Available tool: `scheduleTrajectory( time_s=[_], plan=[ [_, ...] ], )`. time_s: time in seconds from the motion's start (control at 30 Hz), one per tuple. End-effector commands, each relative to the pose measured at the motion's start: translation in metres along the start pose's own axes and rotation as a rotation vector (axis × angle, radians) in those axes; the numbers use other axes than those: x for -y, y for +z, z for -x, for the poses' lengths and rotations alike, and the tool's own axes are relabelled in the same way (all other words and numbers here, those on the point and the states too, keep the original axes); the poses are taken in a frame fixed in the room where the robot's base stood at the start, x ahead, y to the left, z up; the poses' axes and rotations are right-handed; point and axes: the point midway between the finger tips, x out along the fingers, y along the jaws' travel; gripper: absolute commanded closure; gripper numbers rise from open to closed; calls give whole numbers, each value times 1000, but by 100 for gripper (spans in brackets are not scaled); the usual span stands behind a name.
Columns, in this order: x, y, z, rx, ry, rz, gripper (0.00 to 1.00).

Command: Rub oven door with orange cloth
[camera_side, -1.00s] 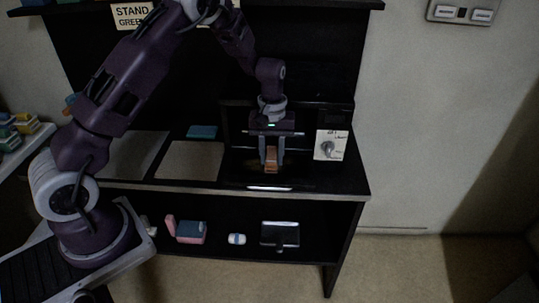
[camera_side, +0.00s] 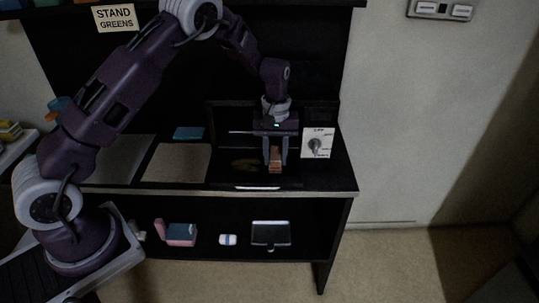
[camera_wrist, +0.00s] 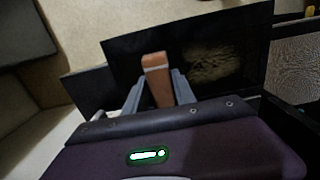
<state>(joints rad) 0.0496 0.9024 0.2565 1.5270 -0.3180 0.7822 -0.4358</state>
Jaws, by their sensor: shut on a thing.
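The orange-brown cloth (camera_side: 275,160) looks like a folded block and hangs upright between the fingers of my gripper (camera_side: 276,153). It also shows in the wrist view (camera_wrist: 157,80), with a finger on each side. The black oven door (camera_side: 225,176) lies lowered and flat in front of the oven, with a pale handle strip at its front edge. A brownish smudge (camera_side: 247,164) is on the door, left of the cloth; in the wrist view the smudge (camera_wrist: 213,65) is right of it. My gripper is over the door's right part. I cannot tell whether the cloth touches the door.
A white panel with a grey knob (camera_side: 316,145) stands close right of my gripper. A blue block (camera_side: 188,133) and a pale board (camera_side: 181,163) are to the left. The shelf below holds a pink and blue item (camera_side: 178,234) and a dark case (camera_side: 270,234).

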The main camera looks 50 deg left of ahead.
Motion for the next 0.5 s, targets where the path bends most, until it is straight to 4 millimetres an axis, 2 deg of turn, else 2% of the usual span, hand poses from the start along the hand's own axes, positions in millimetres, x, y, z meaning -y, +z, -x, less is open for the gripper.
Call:
scheduleTrajectory(
  time_s=[0.2,0.5],
  plan=[
    [-13,0,0,1,0,-1,100],
    [-14,0,1,0,-1,1,100]
  ],
)
